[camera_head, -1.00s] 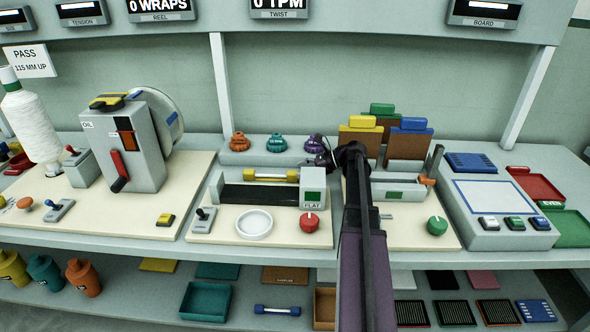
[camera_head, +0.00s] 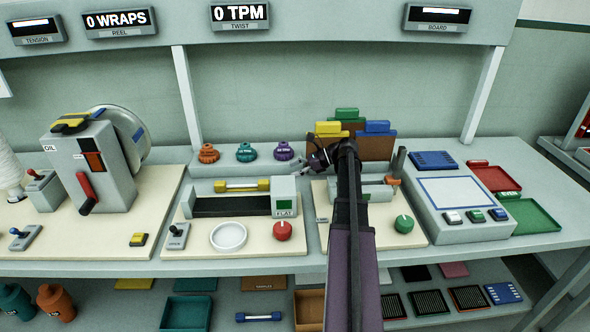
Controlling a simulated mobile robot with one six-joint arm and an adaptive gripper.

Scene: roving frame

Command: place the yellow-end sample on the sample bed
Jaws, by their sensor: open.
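The yellow-end sample (camera_head: 242,185) is a pale rod with yellow ends. It lies crosswise at the back of the FLAT unit, just behind a long dark bed (camera_head: 232,206); I cannot tell whether it touches it. No label marks the sample bed; this dark strip may be it. My gripper (camera_head: 303,168) is open, to the right of the sample and apart from it, near the purple knob. It is small, and my arm hides part of the bench behind it. Another sample with blue ends (camera_head: 258,317) lies on the lower shelf.
Orange (camera_head: 208,154), teal (camera_head: 246,153) and purple (camera_head: 283,151) knobs stand behind the sample. A white dish (camera_head: 228,237) and a red dial (camera_head: 282,231) are in front. Upright coloured boards (camera_head: 377,143) stand behind my arm. The grey reel machine (camera_head: 92,160) is at left.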

